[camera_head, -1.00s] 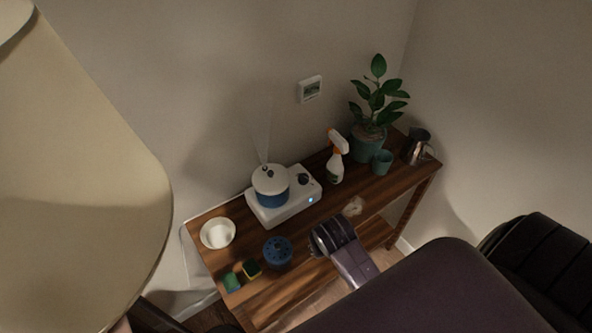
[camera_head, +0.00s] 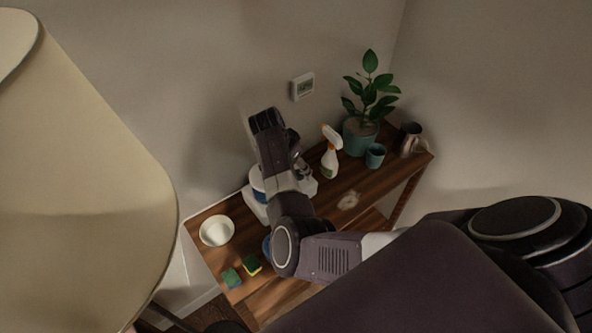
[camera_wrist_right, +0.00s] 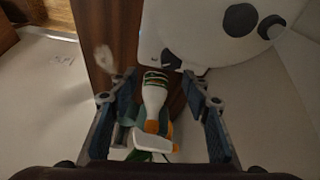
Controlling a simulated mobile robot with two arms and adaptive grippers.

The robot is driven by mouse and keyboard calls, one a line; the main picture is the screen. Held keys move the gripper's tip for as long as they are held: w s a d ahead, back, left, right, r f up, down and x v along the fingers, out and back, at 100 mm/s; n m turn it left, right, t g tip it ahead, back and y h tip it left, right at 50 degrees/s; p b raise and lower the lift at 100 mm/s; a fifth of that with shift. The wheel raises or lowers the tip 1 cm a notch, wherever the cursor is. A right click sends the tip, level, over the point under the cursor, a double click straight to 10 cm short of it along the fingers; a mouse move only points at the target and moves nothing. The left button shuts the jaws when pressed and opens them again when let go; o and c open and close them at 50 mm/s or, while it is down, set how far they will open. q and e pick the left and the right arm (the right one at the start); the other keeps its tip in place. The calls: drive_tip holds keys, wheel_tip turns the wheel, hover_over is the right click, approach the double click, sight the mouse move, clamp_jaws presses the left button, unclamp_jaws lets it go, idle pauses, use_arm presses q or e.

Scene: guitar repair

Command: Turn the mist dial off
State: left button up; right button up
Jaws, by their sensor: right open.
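The mist maker is a white base (camera_head: 255,206) with a blue pot and a white lid, mostly hidden behind my right arm in the head view. In the right wrist view its white lid (camera_wrist_right: 225,38) with two dark round spots fills the upper right. A small black part, apparently the dial (camera_wrist_right: 171,60), shows just below the lid, beyond the fingertips. My right gripper (camera_wrist_right: 159,80) is open with nothing between its fingers. Its fingers are hard to make out in the head view. My left gripper is not in view.
A spray bottle (camera_head: 330,155) stands right of the mist maker; it also shows between the fingers in the wrist view (camera_wrist_right: 153,98), farther off. A plant (camera_head: 365,105), teal cup (camera_head: 375,155) and metal pitcher (camera_head: 408,140) stand right.

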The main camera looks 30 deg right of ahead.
sight(299, 173)
drive_tip(key=shift+m, duration=0.3)
drive_tip(key=f+b, duration=0.1)
drive_tip(key=b, duration=0.1)
drive_tip(key=w+f+b, duration=0.1)
drive_tip(key=f+b, duration=0.1)
drive_tip(key=w+d+f+b, duration=0.1)
drive_tip(key=f+b, duration=0.1)
drive_tip(key=shift+f, duration=0.1)
drive_tip(key=shift+w+d+f+b, duration=0.1)
drive_tip(key=shift+d+f+b, duration=0.25)
drive_tip(key=shift+b, duration=0.3)
drive_tip(key=shift+a, duration=0.1)
drive_tip(key=c, duration=1.2)
drive_tip(key=shift+o, duration=0.2)
